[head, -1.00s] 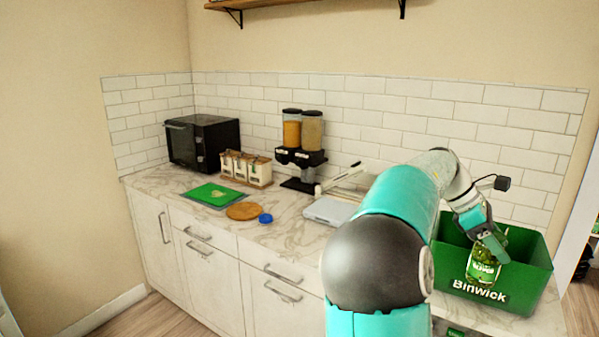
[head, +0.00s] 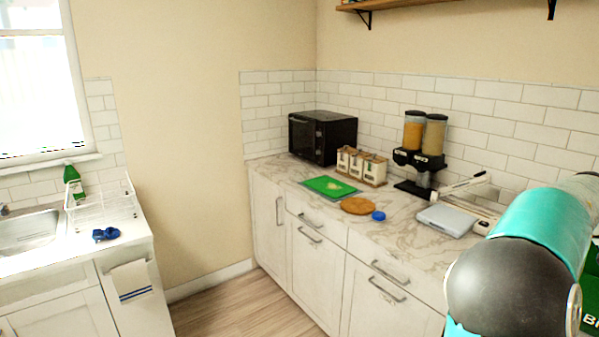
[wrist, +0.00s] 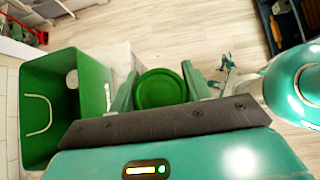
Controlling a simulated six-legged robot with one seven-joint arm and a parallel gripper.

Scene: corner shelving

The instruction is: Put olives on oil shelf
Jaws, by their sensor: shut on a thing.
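My gripper (wrist: 160,85) is shut on the olives jar in the wrist view. Only the jar's round green lid (wrist: 161,88) shows between the two fingers; its body is hidden below. The jar is held to the right of the green crate, apart from it, with wooden floor behind. In the head view my gripper and the jar are out of frame past the right edge. A wooden wall shelf (head: 400,5) is cut off at the top; I cannot tell whether it is the oil shelf.
The green crate (wrist: 108,100) stands left of my gripper. The marble counter (head: 395,235) holds a black microwave (head: 322,137), canisters (head: 362,166), a dispenser (head: 420,160) and a green board (head: 329,186). A sink (head: 28,232) stands at left; floor between is clear.

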